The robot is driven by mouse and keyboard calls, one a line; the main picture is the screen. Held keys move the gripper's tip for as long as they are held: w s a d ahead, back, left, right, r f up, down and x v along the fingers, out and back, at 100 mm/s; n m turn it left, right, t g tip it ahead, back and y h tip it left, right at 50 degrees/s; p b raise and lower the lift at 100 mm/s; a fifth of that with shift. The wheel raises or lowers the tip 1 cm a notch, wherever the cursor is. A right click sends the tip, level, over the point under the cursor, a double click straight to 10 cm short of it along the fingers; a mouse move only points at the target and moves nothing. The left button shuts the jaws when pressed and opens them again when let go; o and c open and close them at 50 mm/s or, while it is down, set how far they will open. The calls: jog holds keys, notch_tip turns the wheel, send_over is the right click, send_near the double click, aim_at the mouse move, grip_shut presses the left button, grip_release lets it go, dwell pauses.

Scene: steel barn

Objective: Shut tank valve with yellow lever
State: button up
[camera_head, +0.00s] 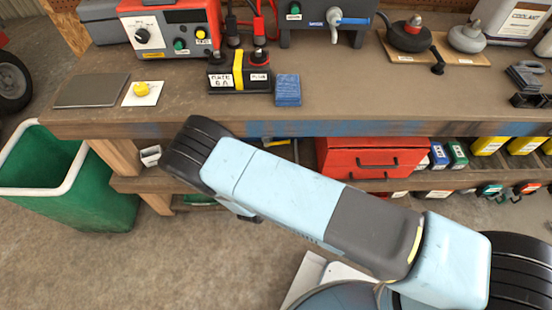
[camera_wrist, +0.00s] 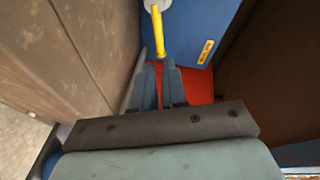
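In the wrist view the yellow lever (camera_wrist: 157,32) hangs down from a white valve fitting (camera_wrist: 156,5) in front of a blue tank surface (camera_wrist: 200,25). My gripper (camera_wrist: 161,65) points at the lever's lower end. Its two grey-blue fingers stand a little apart with a narrow gap between them. The lever's end is at or just beyond the fingertips, and I see no clear grip on it.
A red surface (camera_wrist: 197,85) lies beside the fingers, and a brown wall or board (camera_wrist: 95,45) is close on the left. Under the bench stand a red toolbox (camera_head: 365,158) and several bottles. A blue-handled valve (camera_head: 350,21) is on the bench top. A green bin (camera_head: 80,190) stands left.

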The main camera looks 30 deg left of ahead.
jog(key=r+n+g, duration=0.1)
jog(key=r+n, duration=0.1)
jog(key=n, duration=0.1)
jog(key=w+r+n+g+y, duration=0.1)
jog(key=r+n, duration=0.1)
jog(key=n, duration=0.2)
jog(key=w+a+r+n+g+y, duration=0.1)
jog(key=r+n, duration=0.1)
jog(key=n, duration=0.2)
jog(key=shift+w+r, duration=0.15)
jog(key=shift+w, duration=0.05)
grip_shut()
jog(key=d+r+n+g, duration=0.2)
jog(key=d+r+n, duration=0.25)
jog(key=n, duration=0.35)
jog(key=shift+g+h, duration=0.3)
jog(key=shift+h, duration=0.1)
jog(key=shift+s+d+f+x, duration=0.15)
jog(key=shift+f+x, duration=0.15)
jog(key=shift+x, duration=1.95)
jog(key=shift+s+d+f+x, duration=0.2)
jog(key=shift+f+x, duration=0.1)
jog(key=shift+x, duration=1.9)
jog(key=shift+s+d+f+x, duration=0.15)
jog(key=shift+f+x, duration=0.15)
jog(key=shift+x, duration=1.95)
